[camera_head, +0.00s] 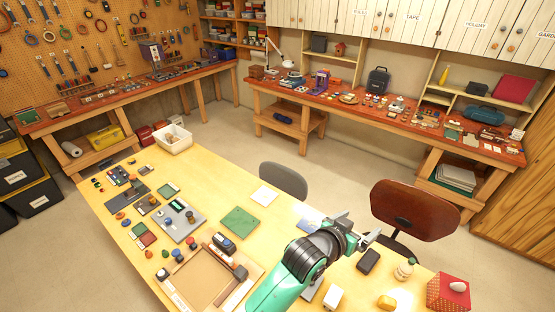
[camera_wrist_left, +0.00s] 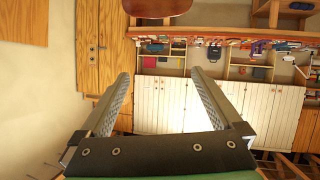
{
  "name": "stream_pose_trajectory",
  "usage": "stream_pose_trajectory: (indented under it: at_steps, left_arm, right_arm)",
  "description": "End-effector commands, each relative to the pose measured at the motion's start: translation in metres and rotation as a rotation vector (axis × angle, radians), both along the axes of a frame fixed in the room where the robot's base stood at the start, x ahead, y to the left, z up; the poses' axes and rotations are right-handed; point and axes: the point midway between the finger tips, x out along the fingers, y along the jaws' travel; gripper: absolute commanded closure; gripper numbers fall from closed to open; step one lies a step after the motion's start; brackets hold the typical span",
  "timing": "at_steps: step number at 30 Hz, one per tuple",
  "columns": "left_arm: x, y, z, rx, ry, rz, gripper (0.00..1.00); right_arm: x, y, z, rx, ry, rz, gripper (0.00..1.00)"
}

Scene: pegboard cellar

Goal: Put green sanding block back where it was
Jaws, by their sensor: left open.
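My left gripper (camera_head: 359,227) is above the right part of the yellow table (camera_head: 235,185) in the head view. In the left wrist view the gripper (camera_wrist_left: 160,74) is open, with nothing between its fingers. I cannot tell for sure which thing is the green sanding block. Small flat green pieces lie on the table's left half, one near the middle (camera_head: 168,190) and one beside a red piece (camera_head: 138,229). My gripper is well to the right of both. The right gripper is not in view.
A larger green mat (camera_head: 240,222) lies mid-table. A wooden tray (camera_head: 195,278) is at the front, a white bin (camera_head: 174,139) at the far left corner. A black block (camera_head: 368,260), a pale bottle (camera_head: 404,268) and a red box (camera_head: 448,292) stand right. A brown chair (camera_head: 415,210) is behind.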

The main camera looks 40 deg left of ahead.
Motion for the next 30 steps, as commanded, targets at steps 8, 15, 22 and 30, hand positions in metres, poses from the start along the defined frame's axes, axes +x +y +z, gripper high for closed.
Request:
stream_pose_trajectory:
  at_steps: [8,15,22,30]
  left_arm:
    - [-0.084,0.036,0.314,0.010,-0.758,0.038,0.00]
    - [-0.218,0.057,0.435,0.038,-1.192,0.082,0.00]
    - [-0.241,0.059,0.447,0.044,-1.254,0.091,0.00]
    - [-0.240,0.059,0.446,0.043,-1.251,0.090,0.00]
  right_arm:
    - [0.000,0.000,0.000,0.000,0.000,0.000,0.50]
    - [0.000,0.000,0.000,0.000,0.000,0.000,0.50]
    - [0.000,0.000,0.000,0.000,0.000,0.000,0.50]
    - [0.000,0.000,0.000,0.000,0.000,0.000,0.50]
